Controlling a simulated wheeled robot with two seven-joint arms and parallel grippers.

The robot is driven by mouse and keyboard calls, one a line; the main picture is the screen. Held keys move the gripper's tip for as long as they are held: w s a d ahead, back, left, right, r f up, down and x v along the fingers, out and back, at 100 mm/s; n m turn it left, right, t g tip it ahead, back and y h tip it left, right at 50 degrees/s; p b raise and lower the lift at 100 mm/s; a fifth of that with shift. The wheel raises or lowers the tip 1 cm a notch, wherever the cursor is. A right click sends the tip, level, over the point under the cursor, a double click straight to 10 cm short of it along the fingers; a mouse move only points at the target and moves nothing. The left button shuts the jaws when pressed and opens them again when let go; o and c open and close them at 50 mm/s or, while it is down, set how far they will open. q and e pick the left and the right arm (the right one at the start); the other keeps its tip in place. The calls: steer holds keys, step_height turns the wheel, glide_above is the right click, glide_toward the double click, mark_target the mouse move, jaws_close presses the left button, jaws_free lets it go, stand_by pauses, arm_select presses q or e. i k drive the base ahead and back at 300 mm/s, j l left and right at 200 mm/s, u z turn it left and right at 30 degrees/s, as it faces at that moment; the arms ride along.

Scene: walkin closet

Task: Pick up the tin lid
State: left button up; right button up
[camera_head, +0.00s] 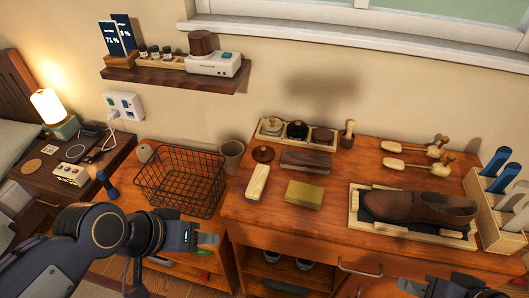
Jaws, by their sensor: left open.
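A small round dark-brown piece (263,154), which looks like the tin lid, lies flat on the wooden dresser top, just in front of a tray of tins (297,130). My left gripper (212,240) is open and empty in front of the dresser's left part, below and left of the lid and well apart from it. My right gripper (432,288) shows only partly at the bottom right edge, and its fingers are not clear.
A wire basket (180,182) and a cup (232,156) stand left of the lid. A light brush (257,182), a dark brush (306,161) and a yellowish block (305,194) lie near it. A brown shoe (415,206) rests in a tray at right.

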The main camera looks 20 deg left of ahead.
mark_target(263, 153)
steer(key=i+j+z, duration=0.2)
steer(key=z, duration=0.25)
steer(key=i+j+z, duration=0.15)
steer(key=z, duration=0.35)
steer(key=j, duration=0.1)
